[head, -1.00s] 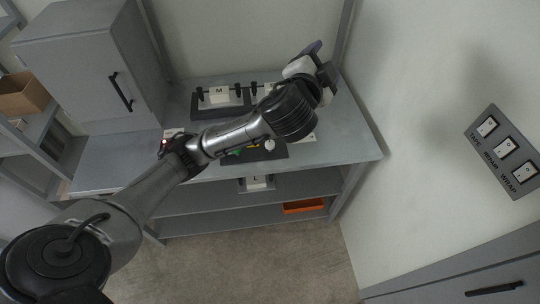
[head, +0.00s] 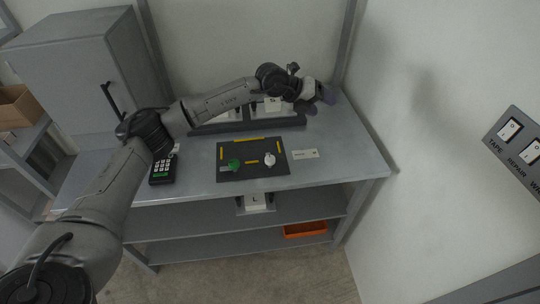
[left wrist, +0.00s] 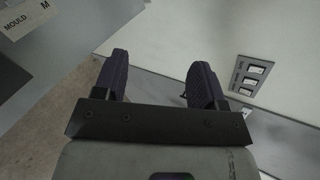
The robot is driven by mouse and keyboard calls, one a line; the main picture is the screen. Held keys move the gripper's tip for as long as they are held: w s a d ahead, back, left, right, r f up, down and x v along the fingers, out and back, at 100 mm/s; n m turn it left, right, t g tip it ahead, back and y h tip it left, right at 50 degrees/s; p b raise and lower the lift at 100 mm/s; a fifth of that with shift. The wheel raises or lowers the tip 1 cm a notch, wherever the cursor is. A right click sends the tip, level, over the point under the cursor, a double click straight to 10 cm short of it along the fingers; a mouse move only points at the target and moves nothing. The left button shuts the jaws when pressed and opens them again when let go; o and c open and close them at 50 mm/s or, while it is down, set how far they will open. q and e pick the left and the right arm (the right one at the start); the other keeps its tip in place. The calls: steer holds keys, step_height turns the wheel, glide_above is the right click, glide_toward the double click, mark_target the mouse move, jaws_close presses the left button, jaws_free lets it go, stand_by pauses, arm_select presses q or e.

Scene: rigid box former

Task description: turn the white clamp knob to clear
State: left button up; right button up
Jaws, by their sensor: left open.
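The white clamp knob (head: 270,158) sits on the right part of a dark board (head: 225,151) on the bench, beside a green knob (head: 234,165). Nothing covers the white knob in the head view. My left gripper (head: 318,100) is above the back right of the bench, to the right of the knob and apart from it. Its two dark purple fingers also show in the left wrist view (left wrist: 159,78), spread apart with nothing between them. The white knob is not seen in the left wrist view. My right gripper is in neither view.
Mould blocks in a dark rack (head: 250,125) stand behind, under my left arm. A grey cabinet (head: 75,70) stands at left. A switch panel (head: 521,144) is on the right wall.

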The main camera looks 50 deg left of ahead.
arm_select(q)
steer(key=s+a+f+n+g+y, duration=0.2)
steer(key=s+a+f+g+y, duration=0.1)
steer(key=a+f+g, duration=0.15)
steer(key=n+g+y, duration=0.3)
steer(key=n+g, duration=0.2)
steer(key=n, duration=0.1)
glide_above(270, 158)
step_height(270, 158, down, 4)
step_height(270, 158, down, 13)
steer(key=shift+f+b, duration=0.1)
steer(key=shift+b, duration=0.95)
steer(key=c, duration=0.9)
